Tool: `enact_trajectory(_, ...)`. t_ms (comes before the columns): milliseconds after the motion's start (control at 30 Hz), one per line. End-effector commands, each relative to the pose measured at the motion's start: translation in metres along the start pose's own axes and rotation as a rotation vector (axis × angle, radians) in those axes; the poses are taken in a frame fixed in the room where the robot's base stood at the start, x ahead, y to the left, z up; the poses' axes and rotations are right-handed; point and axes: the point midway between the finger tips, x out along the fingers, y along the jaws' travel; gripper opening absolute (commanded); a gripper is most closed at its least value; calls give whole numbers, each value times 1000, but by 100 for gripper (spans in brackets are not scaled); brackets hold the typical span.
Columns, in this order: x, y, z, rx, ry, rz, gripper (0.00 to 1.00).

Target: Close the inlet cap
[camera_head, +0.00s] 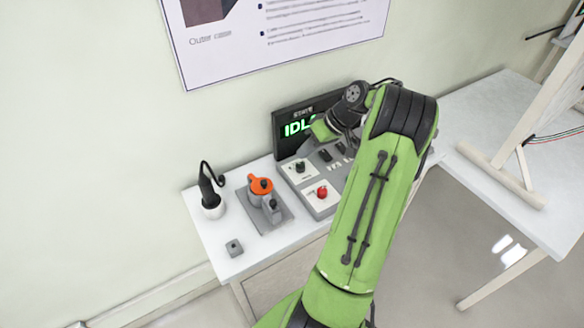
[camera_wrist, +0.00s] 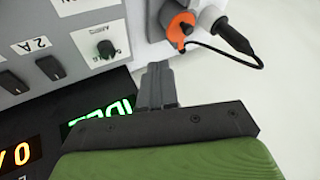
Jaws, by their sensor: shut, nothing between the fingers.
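The orange inlet cap part (camera_head: 260,188) sits with a grey inlet body (camera_head: 272,208) on a grey plate at the left of the bench. It also shows at the top of the wrist view as an orange piece (camera_wrist: 178,28) with a dark round centre. I cannot tell how far open the cap stands. My gripper (camera_wrist: 157,68) is shut and empty, its fingers apart from the orange piece and beside the control panel's edge. In the head view my green hand (camera_head: 322,129) is in front of the display, and its fingertips cannot be made out.
A black plug (camera_head: 206,190) with a looped cable stands in a white holder left of the inlet. The control panel (camera_head: 314,197) with a red button (camera_head: 321,192) and knobs is to the right. A display (camera_head: 290,124) stands behind.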

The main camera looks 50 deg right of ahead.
Motion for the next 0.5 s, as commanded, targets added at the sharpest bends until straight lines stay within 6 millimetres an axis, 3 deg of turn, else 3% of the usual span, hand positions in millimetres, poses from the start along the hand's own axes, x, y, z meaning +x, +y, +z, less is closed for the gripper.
enact_trajectory(400, 92, 0, 2, 7, -5, -3, 0)
enact_trajectory(500, 101, -16, 1, 4, -2, 0, 0)
